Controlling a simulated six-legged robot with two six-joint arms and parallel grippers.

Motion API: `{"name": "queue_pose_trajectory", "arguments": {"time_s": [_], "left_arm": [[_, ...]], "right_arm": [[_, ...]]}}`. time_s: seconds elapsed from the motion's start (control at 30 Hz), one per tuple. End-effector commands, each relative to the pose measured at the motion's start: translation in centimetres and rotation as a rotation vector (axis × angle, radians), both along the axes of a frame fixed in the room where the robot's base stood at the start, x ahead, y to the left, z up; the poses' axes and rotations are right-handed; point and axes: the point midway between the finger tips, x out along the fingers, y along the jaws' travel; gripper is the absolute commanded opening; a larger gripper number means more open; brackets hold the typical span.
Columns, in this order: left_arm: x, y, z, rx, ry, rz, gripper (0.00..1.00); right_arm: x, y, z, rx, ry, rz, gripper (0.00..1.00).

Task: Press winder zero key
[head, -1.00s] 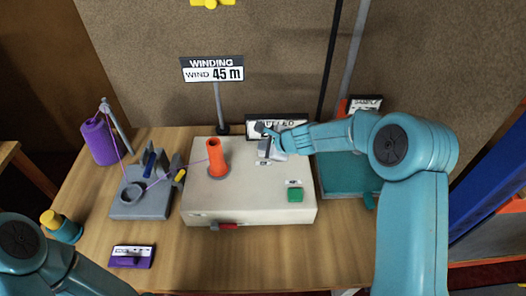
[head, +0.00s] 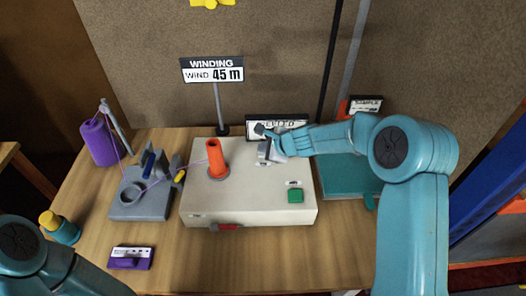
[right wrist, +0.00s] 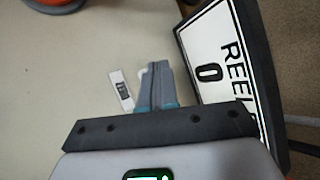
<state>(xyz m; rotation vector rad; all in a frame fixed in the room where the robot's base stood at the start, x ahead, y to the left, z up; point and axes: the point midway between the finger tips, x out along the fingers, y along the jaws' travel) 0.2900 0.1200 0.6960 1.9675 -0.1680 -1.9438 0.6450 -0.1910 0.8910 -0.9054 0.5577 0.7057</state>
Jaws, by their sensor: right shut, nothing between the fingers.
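The winder (head: 245,205) is a cream box with an orange cone (head: 213,158) on top, a green key (head: 295,196) at its front right and a red switch (head: 229,227) on its front edge. My right gripper (head: 264,156) is shut and empty, pointing down at the back of the box top. In the right wrist view, its closed fingertips (right wrist: 155,68) are beside a small pale round part (right wrist: 144,73) and a small label (right wrist: 123,90). The fingers partly hide that part; I cannot tell whether they touch it. My left gripper is out of view.
The reel display (right wrist: 215,70), reading 0, stands close behind my right gripper. A sign (head: 213,70) reads "WIND 45 m". A teal unit (head: 345,182) is right.

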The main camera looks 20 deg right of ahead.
Motion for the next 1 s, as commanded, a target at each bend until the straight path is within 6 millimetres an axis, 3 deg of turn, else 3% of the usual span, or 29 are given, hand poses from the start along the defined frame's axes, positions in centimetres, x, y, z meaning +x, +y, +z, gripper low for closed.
{"name": "queue_pose_trajectory", "arguments": {"time_s": [0.2,0.63,1.0], "left_arm": [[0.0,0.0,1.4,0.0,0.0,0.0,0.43],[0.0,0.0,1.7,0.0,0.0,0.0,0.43],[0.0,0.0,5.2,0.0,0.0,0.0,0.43]], "right_arm": [[0.0,0.0,1.4,0.0,0.001,0.001,0.0],[0.0,0.0,1.7,-0.001,0.0,0.001,0.0],[0.0,0.0,5.4,0.0,0.0,0.0,0.0]]}}
